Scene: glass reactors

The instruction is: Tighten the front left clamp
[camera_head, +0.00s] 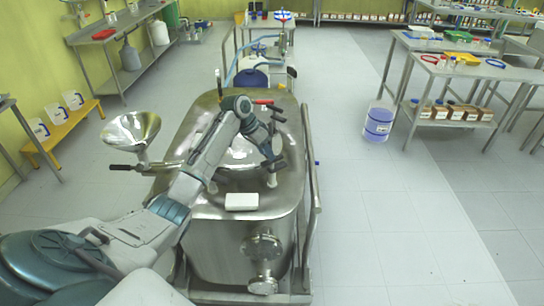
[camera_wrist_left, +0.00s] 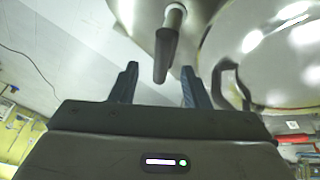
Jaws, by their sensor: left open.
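The steel reactor (camera_head: 285,215) stands in the middle of the head view, with a round shiny lid partly hidden by my left arm. A clamp with a pale post (camera_head: 272,181) is at the lid's near right edge, just below my left gripper (camera_head: 271,160). Another pale post (camera_head: 212,187) shows at the near left edge, beside my arm. In the left wrist view my gripper (camera_wrist_left: 159,85) is open. A dark clamp handle (camera_wrist_left: 165,50) with a pale end sits between its fingers, apart from both. A dark curved handle (camera_wrist_left: 232,82) is right of the fingers.
A steel funnel (camera_head: 130,130) stands left of the reactor. A flanged outlet (camera_head: 262,255) sticks out in front, and a rail (camera_head: 311,190) runs along the right side.

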